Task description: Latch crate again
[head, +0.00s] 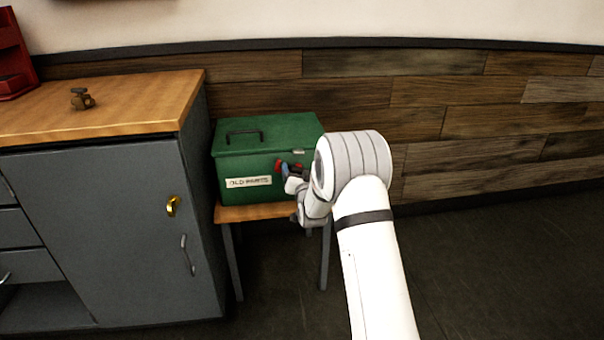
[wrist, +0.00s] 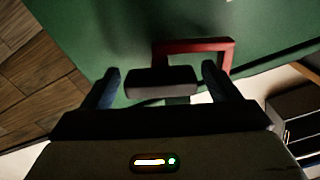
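The green crate (head: 290,132) has its lid down, with a dark handle on top and an "OLD PARTS" label on its front. A red latch loop (wrist: 193,46) shows against the green crate in the wrist view. A small pale metal piece (head: 298,152) sits near the lid's front edge, above the latch area. My gripper (wrist: 162,80) is at the crate's front, its two bluish fingers spread apart. A dark bar lies between the fingers and overlaps the red loop; I cannot tell whether they touch it. In the head view my wrist hides part of the latch.
The crate stands on a small wooden-topped stand (head: 240,213) with grey legs. To its left is a grey cabinet (head: 95,235) with a wooden top, holding a small brown part (head: 82,99). A plank wall is behind. The floor (head: 490,260) at right is clear.

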